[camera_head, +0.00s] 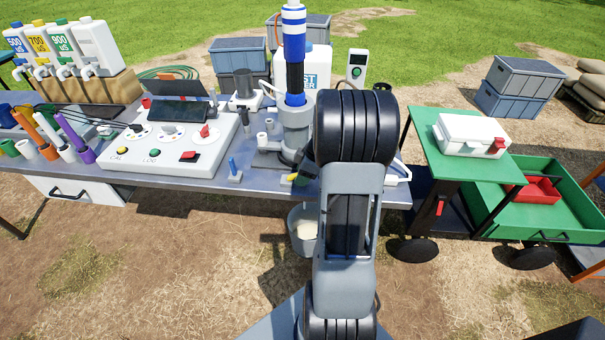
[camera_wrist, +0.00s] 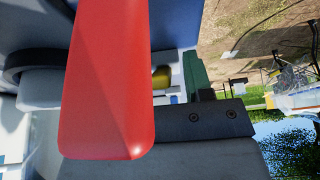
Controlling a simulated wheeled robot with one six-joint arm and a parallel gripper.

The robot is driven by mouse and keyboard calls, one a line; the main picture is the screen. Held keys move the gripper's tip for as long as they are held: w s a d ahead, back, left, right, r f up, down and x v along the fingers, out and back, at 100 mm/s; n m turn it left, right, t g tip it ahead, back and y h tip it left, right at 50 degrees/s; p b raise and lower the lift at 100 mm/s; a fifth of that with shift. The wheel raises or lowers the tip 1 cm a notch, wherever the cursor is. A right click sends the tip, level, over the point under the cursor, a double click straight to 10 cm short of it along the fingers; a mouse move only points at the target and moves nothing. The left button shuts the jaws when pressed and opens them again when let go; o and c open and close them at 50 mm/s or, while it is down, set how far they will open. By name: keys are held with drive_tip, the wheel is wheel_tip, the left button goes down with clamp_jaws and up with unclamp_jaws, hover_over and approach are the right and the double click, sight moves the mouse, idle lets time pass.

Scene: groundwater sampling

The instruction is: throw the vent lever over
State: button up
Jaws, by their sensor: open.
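A large red lever (camera_wrist: 108,85), which I take to be the vent lever, fills the left middle of the wrist view, very close to the camera. It hangs down in the picture beside a pale round fitting (camera_wrist: 42,88). In the wrist view my gripper (camera_wrist: 178,124) shows in part as a dark bolted block, partly behind the lever. The gripper is open; I cannot tell whether the lever lies between its jaws or touches them. In the head view my own arm hides the gripper and this lever.
A grey bench (camera_head: 180,183) carries a control panel (camera_head: 170,140) with red and black knobs. A blue-and-white column (camera_head: 293,45) stands in a grey holder (camera_head: 296,122) just left of my arm. A bucket (camera_head: 302,228) sits below; a green cart (camera_head: 468,160) is at right.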

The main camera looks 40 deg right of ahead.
clamp_jaws()
idle(0.3)
